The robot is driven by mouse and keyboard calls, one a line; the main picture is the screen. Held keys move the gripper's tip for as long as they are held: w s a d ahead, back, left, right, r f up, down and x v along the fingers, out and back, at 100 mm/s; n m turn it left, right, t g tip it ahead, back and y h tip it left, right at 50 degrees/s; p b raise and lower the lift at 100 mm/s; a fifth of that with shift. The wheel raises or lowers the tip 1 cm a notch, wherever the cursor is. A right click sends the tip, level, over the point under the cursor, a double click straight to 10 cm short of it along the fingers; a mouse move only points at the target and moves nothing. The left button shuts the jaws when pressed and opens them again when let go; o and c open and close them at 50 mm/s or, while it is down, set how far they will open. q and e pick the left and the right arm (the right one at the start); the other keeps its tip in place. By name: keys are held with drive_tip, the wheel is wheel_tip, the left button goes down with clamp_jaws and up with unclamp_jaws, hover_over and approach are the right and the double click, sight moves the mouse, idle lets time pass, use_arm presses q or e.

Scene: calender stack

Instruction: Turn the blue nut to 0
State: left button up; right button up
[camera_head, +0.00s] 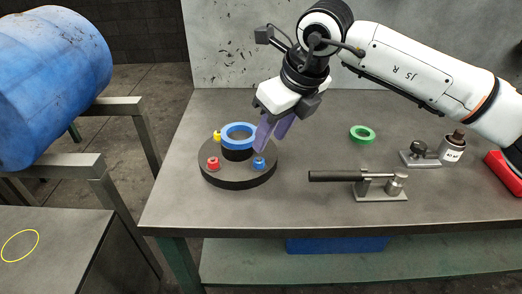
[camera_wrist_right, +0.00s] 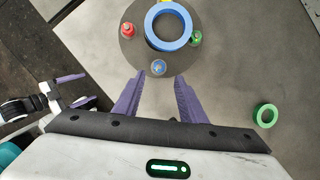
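A round dark base (camera_head: 238,181) on the table carries a large blue ring (camera_head: 239,128) on a black centre post. Small coloured nuts sit around its rim: a blue nut (camera_head: 259,164) at the front right, a red nut (camera_head: 213,163) at the front left and a yellow one (camera_head: 217,136) behind. A green one (camera_wrist_right: 195,38) shows in the right wrist view. My right gripper (camera_head: 269,140) is open and empty, above the base's right side. In the right wrist view the blue nut (camera_wrist_right: 159,68) appears between its fingertips, apart from them. My left gripper (camera_wrist_right: 76,90) shows at the left there, fingers apart.
A green ring (camera_head: 362,134) lies on the table to the right. A clamp with a black handle (camera_head: 345,177) lies in front. A blue barrel (camera_head: 50,80) rests on a rack at left.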

sight(258, 159)
drive_tip(key=x, duration=0.8)
drive_tip(key=shift+a+f+p, duration=0.1)
drive_tip(key=shift+a+p, duration=0.05)
drive_tip(key=shift+p, duration=0.25)
clamp_jaws()
